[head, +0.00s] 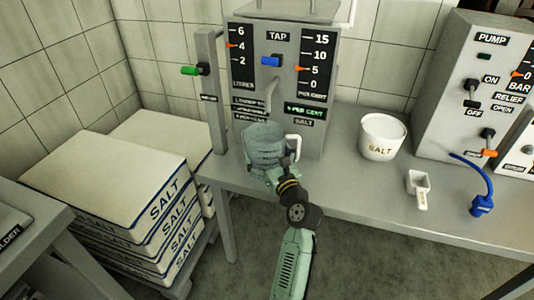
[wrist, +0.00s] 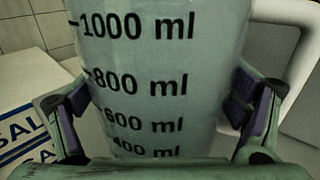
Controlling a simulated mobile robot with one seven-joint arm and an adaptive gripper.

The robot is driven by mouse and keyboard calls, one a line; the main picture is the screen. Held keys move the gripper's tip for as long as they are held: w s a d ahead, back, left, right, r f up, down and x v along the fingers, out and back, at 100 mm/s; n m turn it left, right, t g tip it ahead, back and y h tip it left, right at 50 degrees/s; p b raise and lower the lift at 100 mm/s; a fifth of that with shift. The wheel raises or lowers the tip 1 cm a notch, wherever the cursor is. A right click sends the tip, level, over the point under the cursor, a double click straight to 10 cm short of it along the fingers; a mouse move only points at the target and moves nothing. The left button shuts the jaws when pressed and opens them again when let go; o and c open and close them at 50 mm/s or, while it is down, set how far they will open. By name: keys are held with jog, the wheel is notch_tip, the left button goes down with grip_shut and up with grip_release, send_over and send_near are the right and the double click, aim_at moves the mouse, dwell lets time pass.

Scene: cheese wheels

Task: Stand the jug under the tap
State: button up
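The jug (head: 265,145) is a translucent grey-green measuring jug with a pale handle on its right. It is at the front of the tap unit (head: 313,62), below and slightly in front of the spout (head: 271,91). My gripper (head: 272,174) reaches it from the front. In the wrist view the jug (wrist: 160,70) fills the middle, its millilitre marks facing me. The fingers of my gripper (wrist: 158,108) press against its left and right sides. The jug's base is hidden, so I cannot tell whether it touches the bench.
A white salt crock (head: 382,137) and a small scoop (head: 418,188) stand on the grey bench (head: 345,185), right of the tap. A pump unit (head: 480,90) with a blue hose (head: 481,190) is further right. Stacked salt sacks (head: 110,185) are at left. A green-handled lever (head: 192,71) sits left of the tap.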

jog(key=shift+o, duration=0.7)
jog(key=shift+r, duration=0.25)
jog(key=b+v, duration=0.1)
jog(key=v, duration=0.9)
jog(key=shift+s+d+f, duration=0.2)
jog(key=shift+s, duration=0.05)
jog(key=shift+s+d+b, duration=0.2)
jog(key=shift+s+b, duration=0.1)
jog(key=shift+s, duration=0.35)
jog(key=shift+r, duration=0.1)
